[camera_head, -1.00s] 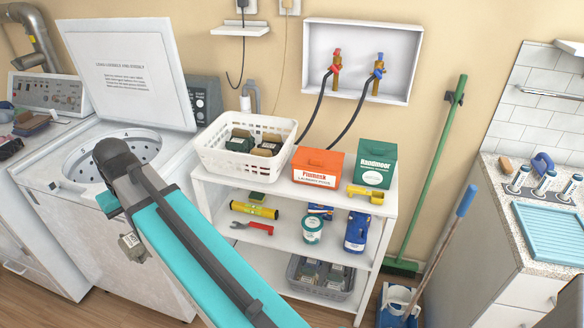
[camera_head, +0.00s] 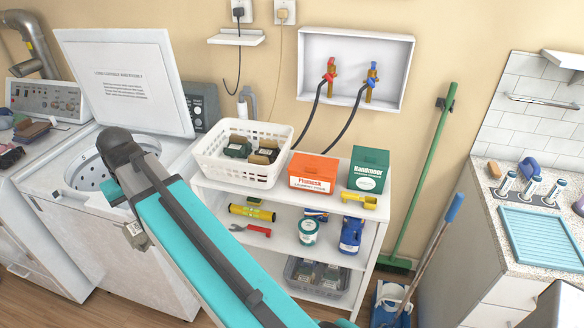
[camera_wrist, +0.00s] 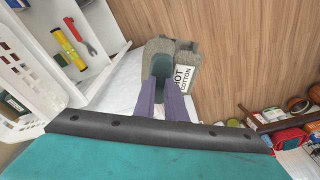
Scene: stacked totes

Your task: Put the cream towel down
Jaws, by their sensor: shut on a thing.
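My gripper (camera_wrist: 165,92) shows in the wrist view with its two purple fingers closed on a folded greyish-beige towel (camera_wrist: 160,47), which I take as the cream towel. A white label on it shows the word COTTON. The towel hangs over the wooden floor, beside a white surface. In the head view my arm hides the gripper and most of the towel. Only a small pale, tag-like patch (camera_head: 137,232) shows beside the arm, in front of the washer; I cannot tell whether it is the towel's label.
An open-lidded top-loading washer (camera_head: 150,262) stands at left. A white shelf unit (camera_head: 352,206) holds a white basket (camera_head: 240,172), an orange box (camera_head: 313,173), a green box (camera_head: 369,169) and several bottles and tools. A broom (camera_head: 424,185) and a mop bucket (camera_head: 390,305) stand right of it.

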